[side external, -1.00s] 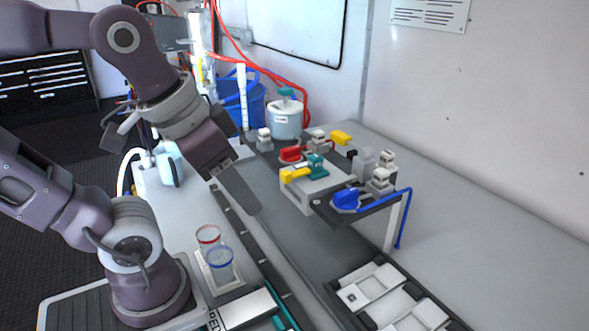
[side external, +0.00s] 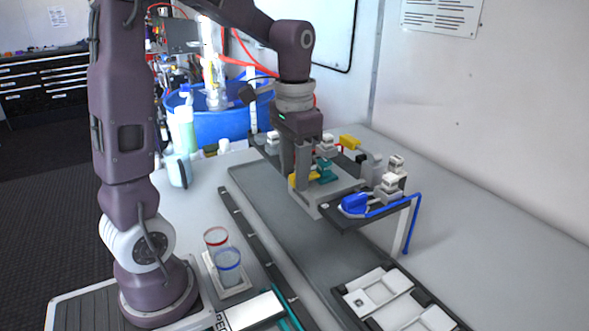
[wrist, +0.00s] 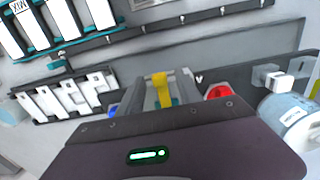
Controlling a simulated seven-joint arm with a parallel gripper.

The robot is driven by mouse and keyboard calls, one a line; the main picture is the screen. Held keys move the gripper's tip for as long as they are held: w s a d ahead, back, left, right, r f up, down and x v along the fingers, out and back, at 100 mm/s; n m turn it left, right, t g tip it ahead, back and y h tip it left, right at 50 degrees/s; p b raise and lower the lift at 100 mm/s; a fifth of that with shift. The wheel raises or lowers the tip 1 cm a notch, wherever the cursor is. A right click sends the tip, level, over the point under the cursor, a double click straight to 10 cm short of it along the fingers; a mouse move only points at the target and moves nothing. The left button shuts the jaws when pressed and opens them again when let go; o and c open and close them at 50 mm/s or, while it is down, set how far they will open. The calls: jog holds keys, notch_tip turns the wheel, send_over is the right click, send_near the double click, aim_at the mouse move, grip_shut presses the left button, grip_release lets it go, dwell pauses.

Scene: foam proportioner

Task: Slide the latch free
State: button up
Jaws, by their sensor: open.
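A yellow lever (side external: 293,183) with a teal body (side external: 325,172) sits on the raised grey-white fixture (side external: 340,186). I cannot tell for sure which part is the latch. My gripper (side external: 296,183) points down at the yellow lever, partly hiding it. In the wrist view the yellow lever (wrist: 161,88) shows between the two open fingers of my gripper (wrist: 168,88). The fingers look apart; whether either touches the lever is unclear. A blue knob (side external: 355,203) is to the right, and in the wrist view a red knob (wrist: 219,91) is right of the fingers.
White-grey fittings (side external: 390,177) and a blue tube (side external: 412,225) stand at the fixture's right end. Another yellow part (side external: 349,142) is behind. White trays (side external: 385,300) lie in front. Red- and blue-rimmed cups (side external: 222,255) stand near my base. The grey table surface (side external: 270,225) before the fixture is clear.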

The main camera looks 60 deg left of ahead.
grip_shut()
dwell(1.4)
